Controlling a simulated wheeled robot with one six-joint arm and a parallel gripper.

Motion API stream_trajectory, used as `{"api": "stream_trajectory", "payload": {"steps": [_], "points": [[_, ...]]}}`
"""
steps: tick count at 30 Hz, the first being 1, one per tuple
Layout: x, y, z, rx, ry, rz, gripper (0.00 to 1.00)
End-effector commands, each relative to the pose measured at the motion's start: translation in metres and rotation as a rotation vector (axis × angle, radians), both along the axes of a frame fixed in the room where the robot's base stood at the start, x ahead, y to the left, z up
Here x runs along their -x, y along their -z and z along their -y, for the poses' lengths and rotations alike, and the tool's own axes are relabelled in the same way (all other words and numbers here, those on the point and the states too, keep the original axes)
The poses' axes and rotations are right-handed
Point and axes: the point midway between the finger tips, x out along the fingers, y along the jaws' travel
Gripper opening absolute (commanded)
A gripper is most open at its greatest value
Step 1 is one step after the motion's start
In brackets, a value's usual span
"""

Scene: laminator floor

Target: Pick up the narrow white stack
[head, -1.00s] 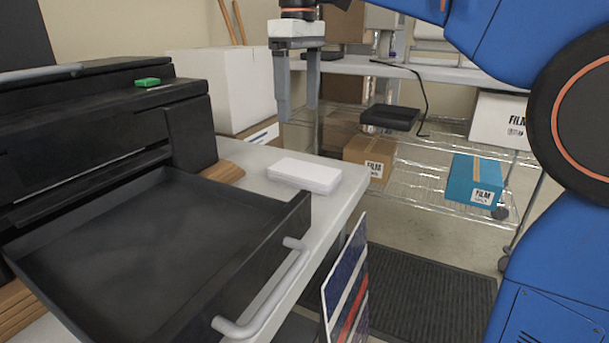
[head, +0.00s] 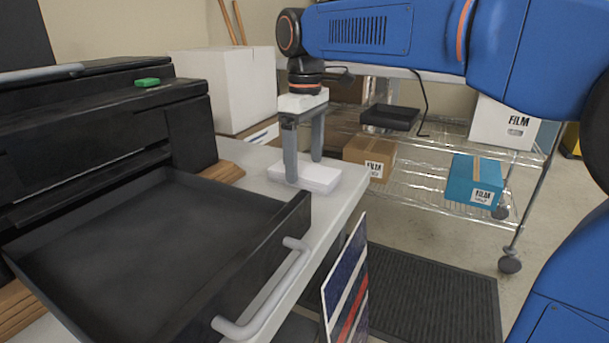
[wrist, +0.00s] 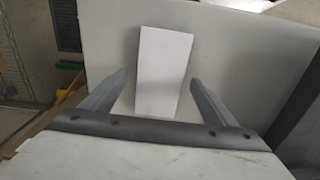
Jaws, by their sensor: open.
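The narrow white stack (head: 318,178) lies flat on the light grey table beside the black machine's tray. In the wrist view the stack (wrist: 163,70) shows as a pale rectangle between the two fingers, with a gap on each side. My gripper (head: 304,170) points down over the stack and is open. In the head view one finger covers part of the stack's near left side, and the other ends near its far side. In the wrist view my gripper (wrist: 160,85) holds nothing. I cannot tell exactly how far the fingertips are above the table.
The black tray (head: 150,250) with a grey handle (head: 265,295) stands left of the stack. A large white box (head: 225,88) is behind. A wire shelf (head: 415,160) with a brown box (head: 370,155) and a blue box (head: 474,182) stands beyond the table edge.

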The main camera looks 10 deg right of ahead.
Motion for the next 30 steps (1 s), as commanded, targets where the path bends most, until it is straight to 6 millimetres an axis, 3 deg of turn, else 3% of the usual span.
{"api": "stream_trajectory", "payload": {"steps": [5,13,18,20,30], "points": [[0.000,0.017,-0.001,0.000,0.000,-0.001,0.80],[0.000,0.019,-0.001,0.000,0.000,0.000,0.80],[0.000,0.019,-0.001,0.000,0.000,0.000,0.40],[0.000,0.019,-0.001,0.000,0.000,0.000,0.29],[-0.001,0.011,-0.001,0.000,0.000,0.001,0.29]]}}
